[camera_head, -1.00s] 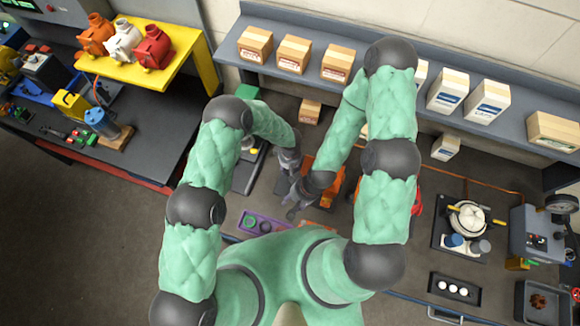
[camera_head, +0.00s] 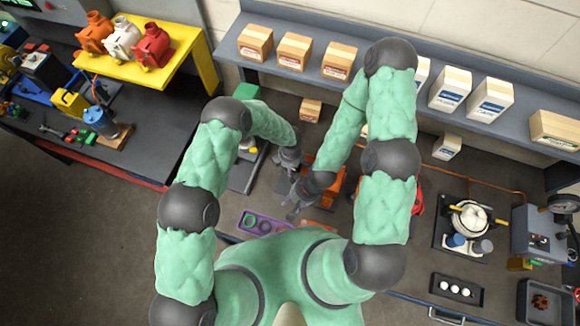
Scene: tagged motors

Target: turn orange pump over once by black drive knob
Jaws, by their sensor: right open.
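Orange parts (camera_head: 333,188) show on the bench behind and to the right of my grippers, partly covered by my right arm; I cannot tell whether they are the pump's body. Another orange pump-like unit (camera_head: 95,33) stands on the yellow shelf at upper left. The black drive knob cannot be made out. My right gripper (camera_head: 297,202) is open beside the orange parts, pointing down and left. My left gripper (camera_head: 286,172) is just above it in the picture, close to it or overlapping; its fingers are not clear.
A purple tray (camera_head: 262,224) lies at the bench front. White and red units (camera_head: 153,46) share the yellow shelf (camera_head: 185,72). Boxes (camera_head: 294,54) line the back shelf. A round white vessel (camera_head: 468,218) and a black holder (camera_head: 456,289) stand to the right.

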